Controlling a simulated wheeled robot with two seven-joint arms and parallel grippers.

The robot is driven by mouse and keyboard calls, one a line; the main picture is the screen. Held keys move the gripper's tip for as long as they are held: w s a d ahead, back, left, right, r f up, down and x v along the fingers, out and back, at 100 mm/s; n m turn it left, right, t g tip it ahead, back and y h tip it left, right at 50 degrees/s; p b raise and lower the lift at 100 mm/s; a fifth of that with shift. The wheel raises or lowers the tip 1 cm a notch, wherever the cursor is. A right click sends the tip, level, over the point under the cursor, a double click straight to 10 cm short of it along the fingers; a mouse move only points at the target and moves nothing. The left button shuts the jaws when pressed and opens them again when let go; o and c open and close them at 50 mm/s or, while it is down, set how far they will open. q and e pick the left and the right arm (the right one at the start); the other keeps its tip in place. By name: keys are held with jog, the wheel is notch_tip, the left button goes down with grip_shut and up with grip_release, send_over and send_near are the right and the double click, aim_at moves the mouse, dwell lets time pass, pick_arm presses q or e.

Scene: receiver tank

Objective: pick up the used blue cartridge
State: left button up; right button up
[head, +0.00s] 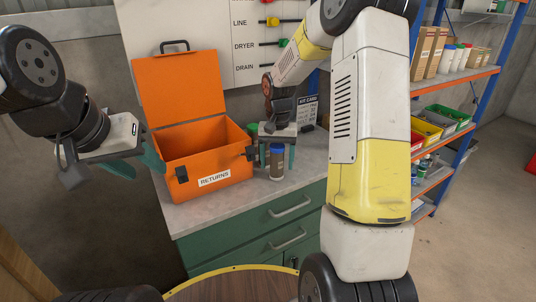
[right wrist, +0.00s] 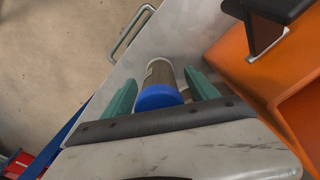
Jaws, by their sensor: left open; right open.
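The used cartridge (head: 277,165) stands upright on the grey counter, right of the orange returns box. It has a blue cap and a dirty brown body. In the right wrist view the cartridge (right wrist: 158,97) shows cap first between the teal fingers. My right gripper (head: 277,160) is open, pointing down over the cartridge with one finger on each side. I cannot tell whether the fingers touch it. My left gripper (head: 153,158) is open and empty, left of the returns box.
The open orange returns box (head: 200,155) stands close left of the cartridge, its lid raised. A green-topped item (head: 251,129) is partly hidden behind my right gripper. The counter (head: 235,205) is bare in front, above green drawers. A shelf (head: 455,77) with boxes and bins stands right.

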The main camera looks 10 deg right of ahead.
jog(key=shift+c, duration=0.5)
grip_shut()
